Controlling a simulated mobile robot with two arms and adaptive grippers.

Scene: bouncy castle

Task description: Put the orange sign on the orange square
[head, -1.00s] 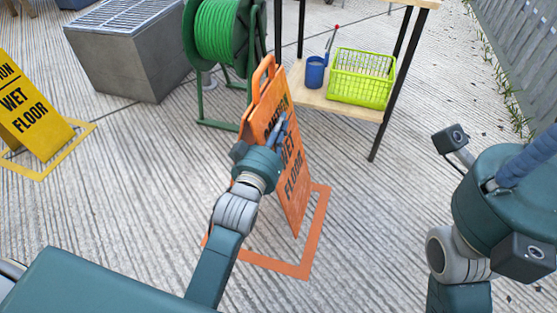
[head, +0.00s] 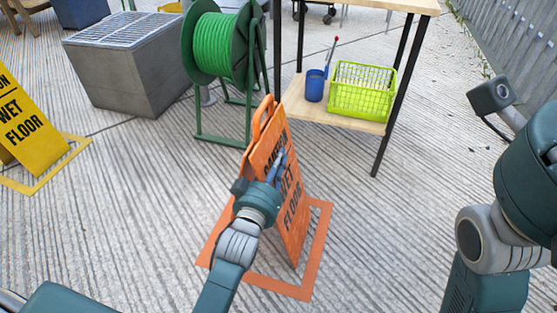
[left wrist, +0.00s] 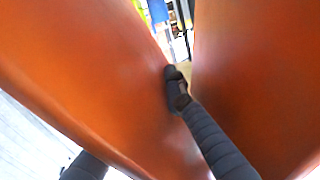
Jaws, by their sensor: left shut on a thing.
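The orange wet-floor sign (head: 291,212) stands near-upright and slightly tilted in the head view, handle at the top. In that view its lower end lies within the orange square outline (head: 319,245) on the ground; I cannot tell whether it touches the ground. My left gripper (head: 277,168) is shut on the sign, at the upper part of its near panel. In the left wrist view, orange panels (left wrist: 80,70) fill both sides, with a dark finger (left wrist: 177,88) between them. My right arm shows at the right edge, but its fingers are out of frame.
A yellow wet-floor sign (head: 35,125) stands on a yellow outline (head: 75,152) at the left. A green hose reel (head: 220,45) and a grey block (head: 135,75) are behind. A wooden shelf (head: 300,108) holds a blue cup (head: 315,86) and green basket (head: 360,100).

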